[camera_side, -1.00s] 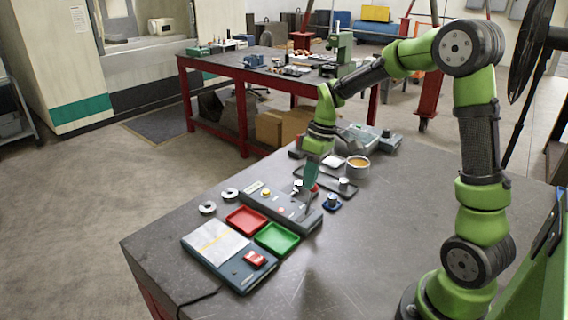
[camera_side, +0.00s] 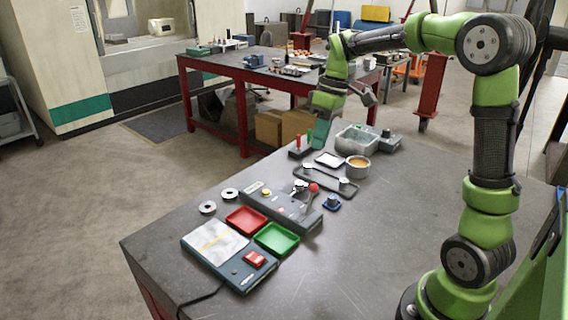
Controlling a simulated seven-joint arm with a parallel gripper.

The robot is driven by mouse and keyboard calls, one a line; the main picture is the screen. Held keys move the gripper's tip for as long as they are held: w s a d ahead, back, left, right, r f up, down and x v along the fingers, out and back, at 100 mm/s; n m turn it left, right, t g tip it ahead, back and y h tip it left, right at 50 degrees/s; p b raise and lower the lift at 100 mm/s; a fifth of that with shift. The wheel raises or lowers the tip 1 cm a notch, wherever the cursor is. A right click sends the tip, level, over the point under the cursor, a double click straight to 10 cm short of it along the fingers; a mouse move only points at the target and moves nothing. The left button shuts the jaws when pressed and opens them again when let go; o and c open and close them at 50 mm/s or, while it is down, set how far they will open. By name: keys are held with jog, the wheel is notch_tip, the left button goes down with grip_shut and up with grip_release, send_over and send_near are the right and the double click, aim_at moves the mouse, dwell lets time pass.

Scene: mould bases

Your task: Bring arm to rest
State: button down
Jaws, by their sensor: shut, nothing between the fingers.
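My green arm reaches over the back of the grey workbench (camera_side: 340,262). My gripper (camera_side: 318,138) hangs above the bench's far edge, near a small block with red and green upright pins (camera_side: 302,145). Its fingers are small here and nothing shows held between them. The grey press-like fixture (camera_side: 283,206) with a red-knobbed lever (camera_side: 314,188) stands clear of the gripper, in front of it and to its left. A dark tray (camera_side: 325,181) with small metal round parts lies between the fixture and the gripper.
A red tray (camera_side: 246,219), a green tray (camera_side: 276,239) and a panel with a red switch (camera_side: 255,259) sit at the front left. A bowl with orange contents (camera_side: 358,168) and a grey bin (camera_side: 357,139) stand at the back. The right front of the bench is clear.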

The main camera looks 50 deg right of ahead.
jog(key=s+a+r+m+t, duration=0.1)
jog(key=s+a+m+t, duration=0.5)
jog(key=s+a, duration=0.6)
jog(key=shift+s+a+r+h, duration=0.15)
jog(key=shift+s+a+h, duration=0.25)
jog(key=shift+s, duration=0.35)
